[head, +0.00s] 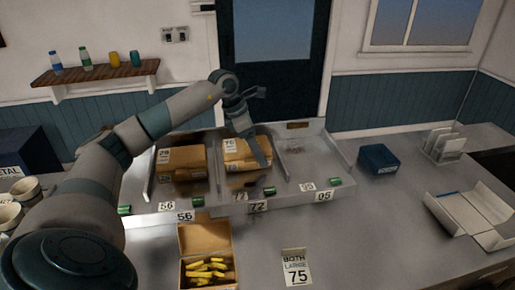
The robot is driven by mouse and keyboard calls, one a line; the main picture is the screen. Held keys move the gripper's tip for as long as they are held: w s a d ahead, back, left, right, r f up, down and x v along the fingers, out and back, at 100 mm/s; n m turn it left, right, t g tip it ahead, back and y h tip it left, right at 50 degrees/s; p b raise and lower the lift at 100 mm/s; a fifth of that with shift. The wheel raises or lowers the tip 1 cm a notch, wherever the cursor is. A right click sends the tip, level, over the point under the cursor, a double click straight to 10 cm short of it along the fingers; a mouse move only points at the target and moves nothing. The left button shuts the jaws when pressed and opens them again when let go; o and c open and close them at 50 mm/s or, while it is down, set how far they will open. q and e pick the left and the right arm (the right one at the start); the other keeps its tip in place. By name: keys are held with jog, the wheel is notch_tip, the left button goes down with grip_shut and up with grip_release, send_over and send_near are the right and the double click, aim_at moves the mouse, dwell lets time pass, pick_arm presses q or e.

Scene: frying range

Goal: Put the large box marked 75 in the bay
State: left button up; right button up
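Two brown cardboard boxes sit in a grey metal tray with dividers. The left box (181,161) has a small white label whose number is too small to read surely. The middle box (236,158) also has a label, perhaps 75 or 76. The right bay (300,160) of the tray holds no box. A card (296,268) reading "BOTH LARGE 75" lies on the counter in front. My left gripper (256,147) is at the middle box, with a finger in front of its right part. Its finger gap is unclear. My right gripper is out of view.
The tray front carries tags 56, 72 and 95, with green cylinders (269,191) along it. An open carton (207,235) of yellow pieces stands in front. A blue box (378,158), a white rack (442,145) and an open white case (470,215) are at right. The front-right counter is clear.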

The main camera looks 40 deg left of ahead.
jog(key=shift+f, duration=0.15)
pick_arm(q)
jog(key=o, duration=1.3)
jog(key=shift+c, duration=0.2)
jog(key=shift+s+a+r, duration=0.1)
jog(key=shift+a+r, duration=0.05)
jog(key=shift+r, duration=0.3)
jog(key=b+v, duration=0.2)
jog(key=v, duration=0.6)
jog(key=shift+r, duration=0.1)
jog(key=b+v, duration=0.1)
jog(key=v, duration=0.1)
jog(key=shift+s+r, duration=0.15)
jog(key=shift+r, duration=0.15)
jog(key=shift+a+r, duration=0.1)
jog(key=shift+r, duration=0.05)
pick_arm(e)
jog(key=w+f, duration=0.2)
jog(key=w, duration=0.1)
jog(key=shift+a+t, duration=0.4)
